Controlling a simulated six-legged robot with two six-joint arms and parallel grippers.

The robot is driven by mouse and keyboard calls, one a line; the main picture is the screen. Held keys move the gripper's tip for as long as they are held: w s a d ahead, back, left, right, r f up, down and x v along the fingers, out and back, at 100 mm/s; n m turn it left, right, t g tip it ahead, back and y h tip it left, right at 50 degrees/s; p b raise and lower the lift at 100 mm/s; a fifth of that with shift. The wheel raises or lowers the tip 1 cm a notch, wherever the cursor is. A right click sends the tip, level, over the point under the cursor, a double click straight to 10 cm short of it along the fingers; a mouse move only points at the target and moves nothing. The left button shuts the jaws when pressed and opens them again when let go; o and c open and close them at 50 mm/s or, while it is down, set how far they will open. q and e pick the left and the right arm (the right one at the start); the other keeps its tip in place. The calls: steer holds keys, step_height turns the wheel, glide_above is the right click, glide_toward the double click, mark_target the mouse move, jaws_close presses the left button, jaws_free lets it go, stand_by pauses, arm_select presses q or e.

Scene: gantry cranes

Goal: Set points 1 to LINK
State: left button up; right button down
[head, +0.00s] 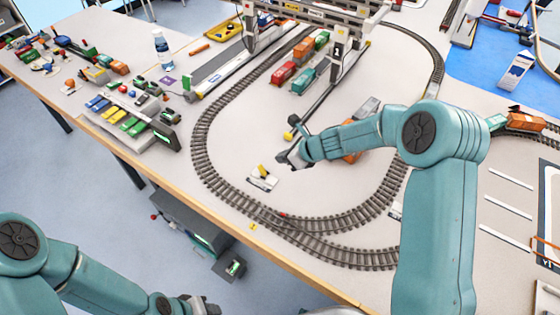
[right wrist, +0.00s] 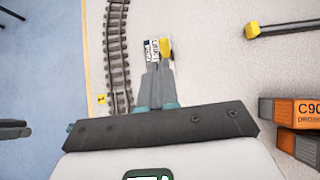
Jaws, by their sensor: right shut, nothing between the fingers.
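The points 1 lever is a yellow handle (head: 262,170) on a small white base plate (head: 262,182) inside the track loop. In the right wrist view the yellow handle (right wrist: 166,48) stands at the right side of the plate, beside dark lettering (right wrist: 151,50) too small to read surely. My right gripper (head: 284,158) is shut and empty, just above and to the right of the lever in the head view. In the right wrist view its closed fingers (right wrist: 157,80) point at the plate and cover its near part; contact cannot be told. My left gripper (head: 203,307) is low at the bottom edge, partly cut off.
Curved track (head: 215,170) runs left of and below the lever, with a small yellow tag (head: 253,226) near the table edge. A yellow-ended bar (head: 289,135) and an orange container (right wrist: 300,113) lie near my right arm. The gantry crane (head: 338,50) stands behind.

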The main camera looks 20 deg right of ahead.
steer(key=r, duration=0.2)
steer(key=s+d+r+p, duration=0.1)
steer(key=r, duration=0.1)
stand_by(0.4)
steer(key=shift+f, duration=0.1)
